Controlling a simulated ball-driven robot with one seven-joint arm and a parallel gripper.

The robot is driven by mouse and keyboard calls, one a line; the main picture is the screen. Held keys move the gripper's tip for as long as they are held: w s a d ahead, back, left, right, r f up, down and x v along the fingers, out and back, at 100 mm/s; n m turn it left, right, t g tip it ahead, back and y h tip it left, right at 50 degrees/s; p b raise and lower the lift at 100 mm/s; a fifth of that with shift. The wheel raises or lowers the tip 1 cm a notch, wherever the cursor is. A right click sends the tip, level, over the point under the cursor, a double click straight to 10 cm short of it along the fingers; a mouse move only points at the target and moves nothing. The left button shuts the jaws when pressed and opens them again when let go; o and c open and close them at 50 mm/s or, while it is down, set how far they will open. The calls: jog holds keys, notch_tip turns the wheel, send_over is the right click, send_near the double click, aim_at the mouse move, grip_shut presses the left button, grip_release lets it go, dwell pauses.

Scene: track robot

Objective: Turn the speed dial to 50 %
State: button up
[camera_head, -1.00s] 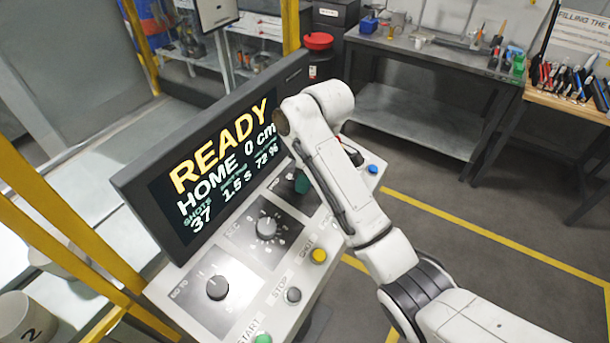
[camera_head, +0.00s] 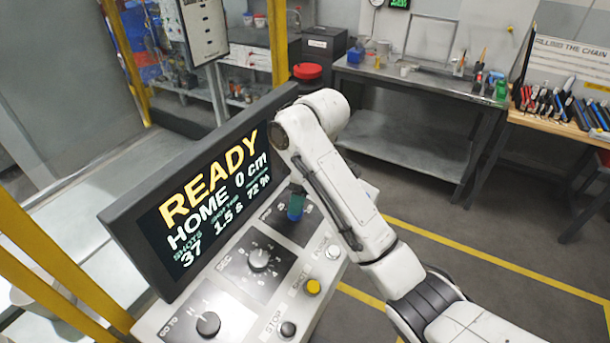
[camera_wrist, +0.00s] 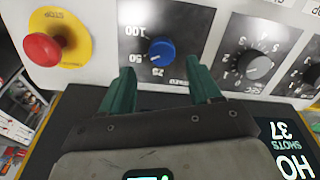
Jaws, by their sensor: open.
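The speed dial is a blue knob (camera_wrist: 161,50) on a dark plate with marks such as 25, 50 and 100 in the wrist view, where the panel appears upside down. My gripper (camera_wrist: 160,74) is open and empty, its two green fingers pointing at the dial from either side. Their tips appear just short of the knob; I cannot tell the remaining depth. The screen (camera_head: 212,208) reads READY, HOME, 0 cm, 1.5 s and 72 %.
A red stop button (camera_wrist: 43,49) on a yellow plate sits beside the dial plate. A grey SEC knob (camera_wrist: 254,66) is on its other side. The GO TO knob (camera_head: 208,324), a yellow button (camera_head: 313,287) and a grey STOP button (camera_head: 288,329) line the panel.

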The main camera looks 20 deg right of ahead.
jog(key=shift+s+d+r, duration=0.2)
jog(key=shift+r, duration=0.35)
jog(key=shift+v, duration=2.65)
jog(key=shift+s+a+f, duration=0.1)
